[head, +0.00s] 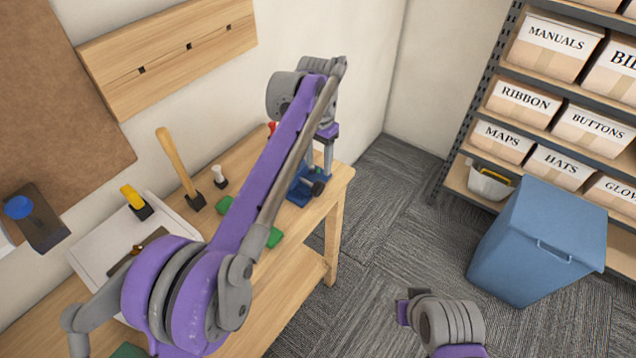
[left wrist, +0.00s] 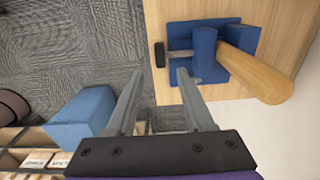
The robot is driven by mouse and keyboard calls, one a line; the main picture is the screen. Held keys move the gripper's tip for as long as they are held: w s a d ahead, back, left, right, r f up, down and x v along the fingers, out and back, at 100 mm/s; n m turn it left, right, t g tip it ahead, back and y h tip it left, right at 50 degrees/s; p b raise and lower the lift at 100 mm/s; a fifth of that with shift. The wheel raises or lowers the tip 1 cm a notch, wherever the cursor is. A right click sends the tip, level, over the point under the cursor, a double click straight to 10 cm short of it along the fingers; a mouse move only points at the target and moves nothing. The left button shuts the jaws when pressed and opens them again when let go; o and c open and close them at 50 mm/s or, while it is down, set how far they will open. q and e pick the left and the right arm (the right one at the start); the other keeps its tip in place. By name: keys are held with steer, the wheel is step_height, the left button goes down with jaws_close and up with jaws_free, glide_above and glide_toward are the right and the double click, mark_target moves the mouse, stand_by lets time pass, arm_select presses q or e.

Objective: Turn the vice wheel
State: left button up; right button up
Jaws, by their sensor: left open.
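The blue vice (head: 298,192) sits near the bench's right end, partly covered by my left gripper in the head view. My left gripper (head: 318,168) points down at the vice. In the left wrist view its two fingers (left wrist: 160,75) are apart and empty, with the wheel just ahead of the gap between their tips. My right gripper (head: 403,307) is low in the head view, away from the bench; its fingers are unclear.
A tan wooden cylinder (left wrist: 262,78) stands at the vice. The wooden bench (head: 338,190) also holds a mallet (head: 178,165), a white tray (head: 90,262) and green items (head: 274,238). A blue bin (head: 535,245) and box shelves (head: 560,100) stand right; carpet between is clear.

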mark_target(318, 183)
arm_select(q)
step_height(318, 183, down, 9)
steer(key=shift+r+b, duration=0.15)
steer(key=shift+b, duration=0.15)
jaws_close()
stand_by(0.3)
